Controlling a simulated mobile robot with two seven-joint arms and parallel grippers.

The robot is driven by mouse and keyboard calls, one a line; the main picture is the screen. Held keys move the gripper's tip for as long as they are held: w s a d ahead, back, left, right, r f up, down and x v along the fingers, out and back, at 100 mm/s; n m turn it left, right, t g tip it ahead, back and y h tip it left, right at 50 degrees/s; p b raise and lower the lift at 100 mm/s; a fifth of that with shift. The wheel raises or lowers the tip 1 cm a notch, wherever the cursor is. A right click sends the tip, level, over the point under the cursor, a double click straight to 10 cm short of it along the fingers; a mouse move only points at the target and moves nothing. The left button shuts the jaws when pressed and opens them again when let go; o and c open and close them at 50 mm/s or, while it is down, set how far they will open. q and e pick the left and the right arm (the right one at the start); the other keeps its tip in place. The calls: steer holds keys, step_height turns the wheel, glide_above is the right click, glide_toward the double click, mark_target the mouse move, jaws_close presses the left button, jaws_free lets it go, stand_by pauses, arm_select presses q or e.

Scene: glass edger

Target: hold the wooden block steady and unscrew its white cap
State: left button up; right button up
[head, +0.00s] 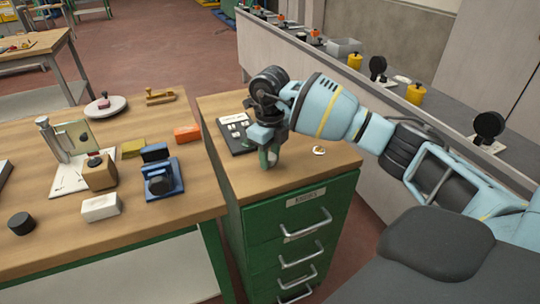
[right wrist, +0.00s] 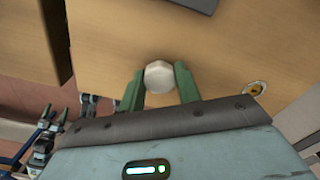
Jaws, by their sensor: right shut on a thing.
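My right gripper (head: 268,158) is over the wooden top of the green drawer cabinet, fingers pointing down. In the right wrist view its green fingers (right wrist: 159,88) are shut on a white, faceted round cap (right wrist: 159,75). No block can be made out under the cap. In the head view the cap is hidden by the fingers. A small wooden block (head: 99,173) with a dark knob on top stands on the left workbench, away from the gripper. Grey parts with green tips (right wrist: 57,112) at the lower left of the wrist view look like my left gripper; its opening is unclear.
The green cabinet (head: 300,225) also bears a dark panel (head: 237,135) and a small brass-and-white piece (head: 319,151). The left workbench (head: 165,215) holds a white box (head: 100,207), a blue fixture (head: 165,182) and an orange box (head: 187,133). A gap separates bench and cabinet.

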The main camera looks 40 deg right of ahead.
mark_target(270, 156)
steer(key=shift+f, duration=0.2)
steer(key=shift+f, duration=0.2)
steer(key=o, duration=1.1)
steer(key=shift+c, duration=0.2)
steer(key=shift+r, duration=0.1)
step_height(270, 156, up, 12)
steer(key=shift+r, duration=0.1)
